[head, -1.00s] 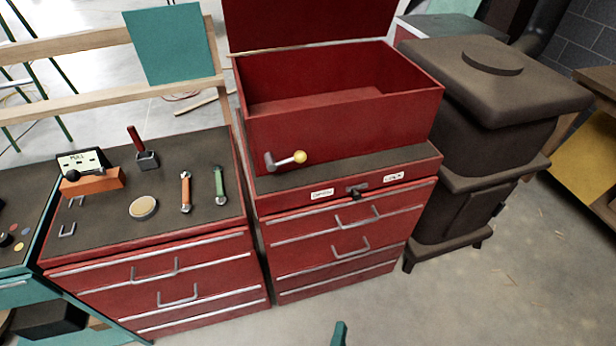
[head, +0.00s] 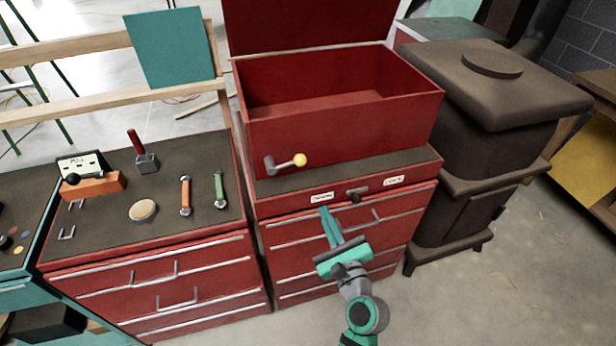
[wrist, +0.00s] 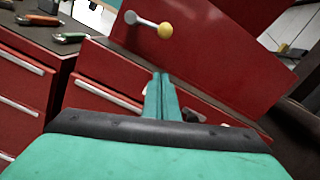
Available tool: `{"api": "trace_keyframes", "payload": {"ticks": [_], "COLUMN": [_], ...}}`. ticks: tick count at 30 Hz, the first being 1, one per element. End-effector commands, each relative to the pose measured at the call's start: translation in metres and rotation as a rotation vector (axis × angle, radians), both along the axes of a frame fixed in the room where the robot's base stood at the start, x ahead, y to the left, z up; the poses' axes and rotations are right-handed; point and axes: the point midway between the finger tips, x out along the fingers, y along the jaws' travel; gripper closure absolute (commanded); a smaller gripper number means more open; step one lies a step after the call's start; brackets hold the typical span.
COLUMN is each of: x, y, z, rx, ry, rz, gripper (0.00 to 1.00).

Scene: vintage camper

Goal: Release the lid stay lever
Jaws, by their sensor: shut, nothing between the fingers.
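The lid stay lever (head: 286,161) is a short grey arm with a yellow ball knob on the front of the open red chest (head: 345,132). It points to the right. In the wrist view the lever (wrist: 150,24) shows above my fingertips. The chest's red lid (head: 310,22) stands raised at the back. My teal gripper (head: 325,210) is in front of the red cabinet, below and slightly right of the knob and apart from it. Its fingers (wrist: 162,76) are together with nothing between them.
A dark grey latch handle (head: 357,194) sits between two white labels on the cabinet front, close to my fingertips. Drawers with bar handles lie below. A bench with tools (head: 110,215) stands left; a brown stove (head: 480,110) stands right.

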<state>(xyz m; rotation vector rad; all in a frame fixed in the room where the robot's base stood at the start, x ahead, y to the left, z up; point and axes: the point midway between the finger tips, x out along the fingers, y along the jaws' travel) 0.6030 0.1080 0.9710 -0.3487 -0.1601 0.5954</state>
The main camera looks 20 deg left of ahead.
Motion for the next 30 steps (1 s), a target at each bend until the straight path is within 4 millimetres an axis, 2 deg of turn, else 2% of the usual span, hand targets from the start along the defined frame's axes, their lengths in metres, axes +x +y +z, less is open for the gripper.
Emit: {"api": "trace_keyframes", "payload": {"ticks": [14, 20, 30], "x": [0.006, 0.03, 0.082], "y": [0.004, 0.022, 0.058], "z": [0.001, 0.003, 0.006], "rx": [0.005, 0.005, 0.004], "ry": [0.002, 0.001, 0.001], "rz": [0.003, 0.004, 0.004], "gripper": [1.0, 1.0, 1.0]}}
